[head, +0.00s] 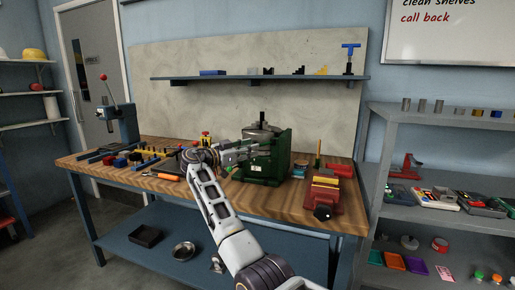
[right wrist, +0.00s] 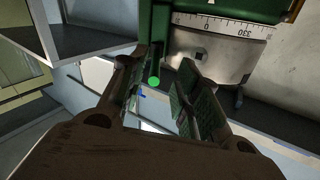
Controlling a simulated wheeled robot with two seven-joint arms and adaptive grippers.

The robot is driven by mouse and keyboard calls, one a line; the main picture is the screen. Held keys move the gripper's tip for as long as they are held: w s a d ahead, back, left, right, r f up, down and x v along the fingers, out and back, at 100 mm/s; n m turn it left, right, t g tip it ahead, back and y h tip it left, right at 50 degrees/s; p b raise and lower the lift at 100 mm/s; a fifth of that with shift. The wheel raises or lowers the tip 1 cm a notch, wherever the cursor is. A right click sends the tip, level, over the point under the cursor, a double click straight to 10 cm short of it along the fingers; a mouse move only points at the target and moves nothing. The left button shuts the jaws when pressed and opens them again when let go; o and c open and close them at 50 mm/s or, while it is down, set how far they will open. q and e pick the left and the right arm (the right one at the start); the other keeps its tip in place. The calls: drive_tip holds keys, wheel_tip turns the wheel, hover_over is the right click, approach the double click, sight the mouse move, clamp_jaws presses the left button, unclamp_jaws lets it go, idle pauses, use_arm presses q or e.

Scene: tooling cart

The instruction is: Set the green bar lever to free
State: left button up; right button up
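The green bar lever (right wrist: 159,42) shows in the right wrist view as a short dark green bar with a bright green round end. It lies between the two fingers of my right gripper (right wrist: 168,84), nearer the left finger, with a gap to the right finger. Whether the left finger touches it I cannot tell. In the head view my right gripper (head: 245,153) is at the left side of the green machine (head: 268,160) and hides the lever there. My left gripper is not in view.
The machine's grey graduated dial (right wrist: 212,45) is close beside my fingers. A red vise (head: 326,190) stands right of the machine on the wooden bench (head: 215,192). Small tools and blocks lie to the left, by a grey press (head: 122,122). A wall shelf (head: 260,78) runs above.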

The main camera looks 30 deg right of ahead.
drive_tip(key=shift+s+v, duration=0.15)
drive_tip(key=shift+v, duration=1.05)
drive_tip(key=shift+s+v, duration=0.1)
drive_tip(key=shift+v, duration=1.1)
drive_tip(key=shift+r, duration=0.1)
